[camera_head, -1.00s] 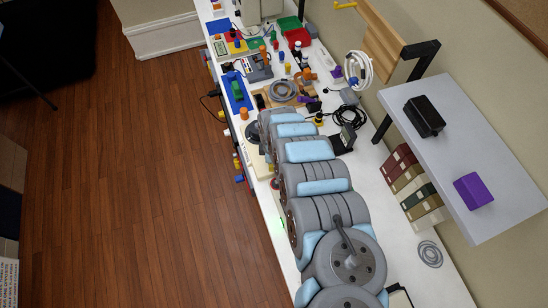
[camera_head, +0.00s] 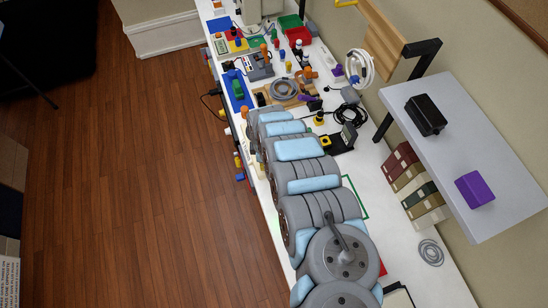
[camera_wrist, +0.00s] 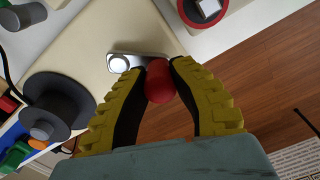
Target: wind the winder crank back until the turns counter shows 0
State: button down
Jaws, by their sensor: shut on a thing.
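In the wrist view, my gripper (camera_wrist: 163,68) has its two yellow-ribbed fingers closed around the red knob (camera_wrist: 160,85) of the winder crank. The crank's short metal arm (camera_wrist: 140,60) runs left from the knob to a round silver hub (camera_wrist: 119,63). The hub sits at the edge of the cream winder body (camera_wrist: 85,50). A dark grey spool (camera_wrist: 55,105) is left of my gripper. I cannot make out the turns counter in either current view. In the head view, my arm hides the gripper and the crank.
In the head view, the bench beyond my arm holds a blue board (camera_head: 237,92), a coiled grey ring (camera_head: 285,89) and a black cable (camera_head: 350,115). A shelf (camera_head: 470,150) overhangs the right side. Open floor lies left.

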jog(key=shift+w+a+f+b, duration=0.25)
jog(key=shift+w+a+b, duration=0.15)
jog(key=shift+a+b, duration=0.35)
jog(key=shift+w+a, duration=0.2)
jog(key=shift+w, duration=0.05)
jog(key=shift+w+r, duration=0.1)
jog(key=shift+r, duration=0.15)
jog(key=shift+w+a+f+b, duration=0.1)
jog(key=shift+b, duration=0.3)
jog(key=c, duration=1)
grip_release()
jog(key=shift+o, duration=0.2)
jog(key=shift+r, duration=0.25)
